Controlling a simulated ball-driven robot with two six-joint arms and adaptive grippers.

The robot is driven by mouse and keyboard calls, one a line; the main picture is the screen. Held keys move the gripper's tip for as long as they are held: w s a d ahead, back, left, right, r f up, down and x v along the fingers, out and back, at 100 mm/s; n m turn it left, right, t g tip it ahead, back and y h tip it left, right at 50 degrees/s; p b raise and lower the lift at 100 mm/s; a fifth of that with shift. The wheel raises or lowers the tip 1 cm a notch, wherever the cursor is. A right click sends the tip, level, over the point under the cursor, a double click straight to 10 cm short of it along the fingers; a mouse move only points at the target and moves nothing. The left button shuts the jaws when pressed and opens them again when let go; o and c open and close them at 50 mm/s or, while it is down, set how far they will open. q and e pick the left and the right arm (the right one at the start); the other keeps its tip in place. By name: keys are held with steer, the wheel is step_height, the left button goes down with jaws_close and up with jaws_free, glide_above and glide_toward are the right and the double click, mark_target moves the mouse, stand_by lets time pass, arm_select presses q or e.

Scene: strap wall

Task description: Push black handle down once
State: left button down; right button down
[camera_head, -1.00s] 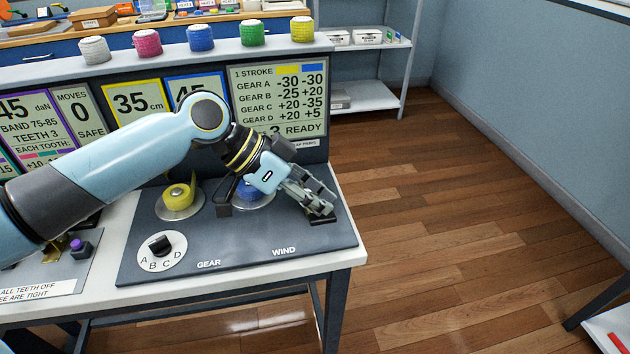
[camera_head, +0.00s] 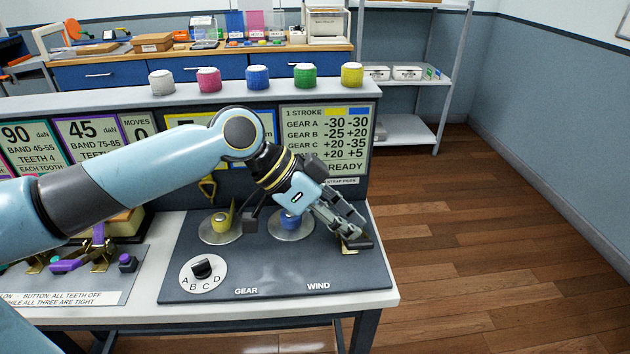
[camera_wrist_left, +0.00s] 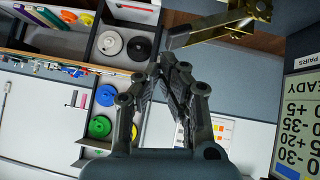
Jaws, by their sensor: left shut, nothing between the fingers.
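The black handle (camera_head: 358,243) sits at the right of the dark control panel (camera_head: 330,262), above the WIND label. A bit of brass shows under it. My left gripper (camera_head: 352,234) has its fingertips right at the handle, seemingly over or against it; I cannot tell whether they touch. Its fingers are together with nothing between them. My right gripper is out of view.
A sign board (camera_head: 328,140) stands behind, with coloured rolls on the ledge above. Open wooden floor (camera_head: 500,240) lies to the right.

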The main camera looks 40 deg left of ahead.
arm_select(q)
steer(key=v, duration=0.7)
steer(key=shift+d+p, duration=0.15)
steer(key=shift+p, duration=0.15)
steer(key=c, duration=2)
jaws_free()
